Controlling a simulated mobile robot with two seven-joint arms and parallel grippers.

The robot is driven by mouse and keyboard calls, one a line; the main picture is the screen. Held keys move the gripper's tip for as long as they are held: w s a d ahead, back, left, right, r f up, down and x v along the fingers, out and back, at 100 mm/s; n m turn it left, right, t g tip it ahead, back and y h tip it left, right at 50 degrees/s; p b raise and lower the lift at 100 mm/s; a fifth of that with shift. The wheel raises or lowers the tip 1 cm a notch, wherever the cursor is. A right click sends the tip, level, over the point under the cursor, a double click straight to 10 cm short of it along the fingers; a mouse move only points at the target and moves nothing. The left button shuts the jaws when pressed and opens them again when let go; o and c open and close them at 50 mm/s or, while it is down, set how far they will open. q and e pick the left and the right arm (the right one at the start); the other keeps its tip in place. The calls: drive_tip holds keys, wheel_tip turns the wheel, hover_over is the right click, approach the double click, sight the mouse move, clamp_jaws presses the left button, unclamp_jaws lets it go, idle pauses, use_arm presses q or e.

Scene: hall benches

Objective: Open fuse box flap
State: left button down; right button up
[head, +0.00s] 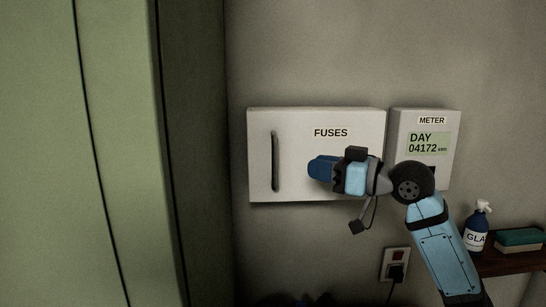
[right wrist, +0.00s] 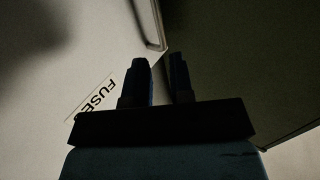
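The white fuse box flap (head: 315,185), marked FUSES, is on the wall and looks closed. Its dark upright bar handle (head: 275,161) is near the flap's left edge. My right gripper (head: 312,167) is in front of the flap, to the right of the handle, and points left towards it. In the right wrist view, the two fingers (right wrist: 160,80) stand apart with an empty gap between them. The handle (right wrist: 155,25) shows just beyond the fingertips, apart from them. I cannot make out my left gripper.
A meter box (head: 447,165) hangs right of the fuse box. A green cabinet (head: 120,150) stands at the left. A socket with a plug (head: 395,264) is below. Dark shapes at the bottom edge are unclear.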

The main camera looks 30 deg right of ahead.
drive_tip(key=p, duration=0.3)
hover_over(275, 183)
drive_tip(key=shift+w+d+f, duration=0.1)
drive_tip(key=shift+w+d, duration=0.05)
drive_tip(key=shift+w, duration=0.1)
clamp_jaws()
